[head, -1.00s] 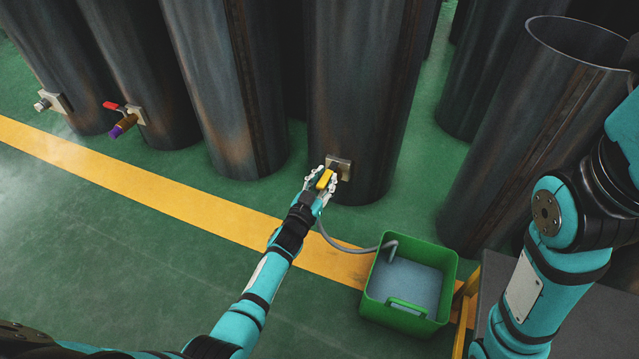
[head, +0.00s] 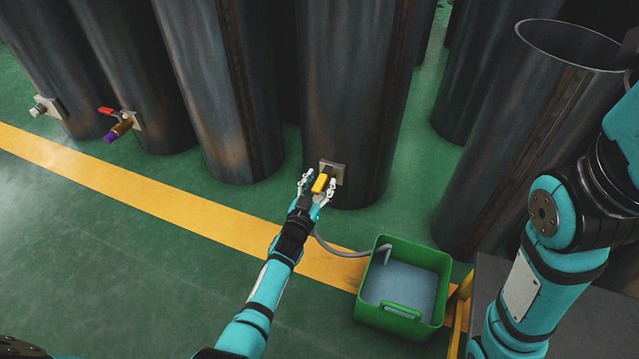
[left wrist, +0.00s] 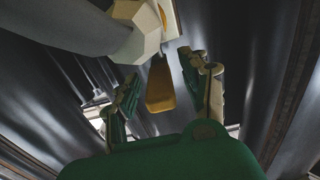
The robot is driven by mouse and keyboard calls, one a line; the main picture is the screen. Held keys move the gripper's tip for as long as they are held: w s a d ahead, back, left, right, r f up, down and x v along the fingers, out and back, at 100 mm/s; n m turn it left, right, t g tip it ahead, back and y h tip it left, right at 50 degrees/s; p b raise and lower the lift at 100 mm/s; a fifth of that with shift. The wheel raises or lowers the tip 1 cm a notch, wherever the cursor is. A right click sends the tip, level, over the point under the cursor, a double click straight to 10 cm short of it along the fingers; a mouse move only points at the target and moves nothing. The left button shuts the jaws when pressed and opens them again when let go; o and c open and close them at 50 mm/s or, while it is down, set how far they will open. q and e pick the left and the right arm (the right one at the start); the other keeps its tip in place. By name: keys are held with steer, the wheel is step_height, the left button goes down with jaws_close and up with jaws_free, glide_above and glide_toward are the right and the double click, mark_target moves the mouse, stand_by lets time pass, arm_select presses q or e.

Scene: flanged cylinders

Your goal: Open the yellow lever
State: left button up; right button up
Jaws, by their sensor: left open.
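The yellow lever (head: 320,183) sits on a valve in front of a square metal plate (head: 334,172) low on a dark cylinder (head: 352,90). In the left wrist view the lever (left wrist: 160,86) stands between the fingers, with a pale hex fitting (left wrist: 140,35) and grey hose above it. My left gripper (head: 318,182) is open, with one finger on each side of the lever. In the left wrist view my left gripper (left wrist: 168,90) shows gaps to the lever on both sides. My right gripper is out of view; only my right arm shows.
A green bin (head: 440,290) with a pale bluish fill stands on the floor, with a grey hose (head: 340,250) running into it. Two other valves, one with a red lever (head: 107,111), sit on cylinders at left. Green floor lies open around the yellow stripe (head: 150,199).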

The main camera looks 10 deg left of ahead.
mark_target(320, 182)
arm_select(q)
steer(key=shift+r, duration=0.1)
step_height(320, 182, up, 9)
steer(key=shift+r, duration=0.4)
stand_by(0.4)
